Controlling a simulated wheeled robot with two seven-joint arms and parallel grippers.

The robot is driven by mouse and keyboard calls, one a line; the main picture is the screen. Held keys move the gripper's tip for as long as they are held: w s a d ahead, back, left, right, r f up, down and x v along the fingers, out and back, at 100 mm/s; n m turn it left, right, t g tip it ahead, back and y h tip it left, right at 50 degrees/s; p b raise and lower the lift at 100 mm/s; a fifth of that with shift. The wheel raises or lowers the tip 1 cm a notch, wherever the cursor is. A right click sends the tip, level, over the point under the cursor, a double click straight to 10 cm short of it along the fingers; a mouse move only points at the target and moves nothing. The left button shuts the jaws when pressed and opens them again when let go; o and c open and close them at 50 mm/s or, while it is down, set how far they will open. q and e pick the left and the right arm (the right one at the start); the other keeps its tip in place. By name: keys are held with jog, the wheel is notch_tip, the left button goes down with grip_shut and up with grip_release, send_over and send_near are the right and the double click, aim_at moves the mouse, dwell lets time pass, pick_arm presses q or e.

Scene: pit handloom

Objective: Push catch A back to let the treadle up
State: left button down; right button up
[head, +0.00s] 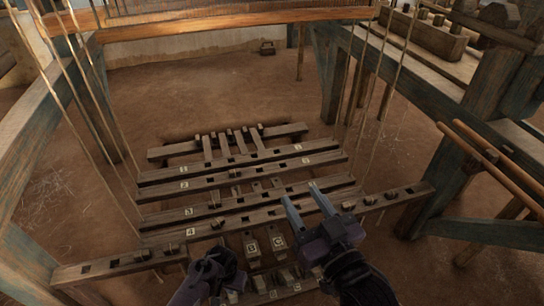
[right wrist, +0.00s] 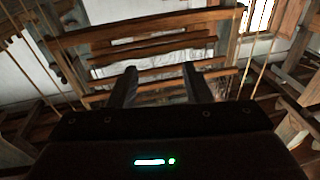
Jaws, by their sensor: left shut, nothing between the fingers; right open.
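Lettered pieces B (head: 251,247) and C (head: 279,241) stand side by side at the front of the treadle frame in the head view. No letter A is readable; the spot left of B is covered by my left gripper (head: 214,260), so I cannot make out catch A or its treadle. My left gripper is shut and empty, low at the front bar, left of B; I cannot tell whether it touches anything. My right gripper (head: 304,190) is open and empty above the bars, right of C. Its two spread fingers also show in the right wrist view (right wrist: 160,85).
Numbered wooden crossbars (head: 240,180) lie behind the lettered pieces. A long slotted front bar (head: 110,264) runs across under both grippers. Hanging cords (head: 378,120) and thick loom posts (head: 334,80) stand on both sides.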

pick_arm(q)
jog(key=shift+r+p, duration=0.25)
jog(key=shift+p, duration=0.05)
jog(key=shift+s+r+p, duration=0.1)
jog(key=shift+r+p, duration=0.15)
jog(key=shift+p, duration=0.05)
jog(key=shift+r+p, duration=0.2)
jog(key=shift+p, duration=0.1)
jog(key=shift+s+r, duration=0.1)
jog(key=shift+r, duration=0.1)
pick_arm(e)
jog(key=s+f+g+h, duration=0.1)
jog(key=s+f+g, duration=0.1)
jog(key=f, duration=0.3)
jog(key=s+f+g+h, duration=0.1)
jog(key=s+f+g, duration=0.2)
jog(key=f, duration=0.3)
jog(key=s+d+f+g+h, duration=0.1)
jog(key=s+f+g, duration=0.1)
jog(key=f+g, duration=0.2)
jog(key=shift+s+f+h, duration=0.3)
jog(key=shift+s+f, duration=0.1)
jog(key=shift+f, duration=0.7)
jog(key=shift+d, duration=0.1)
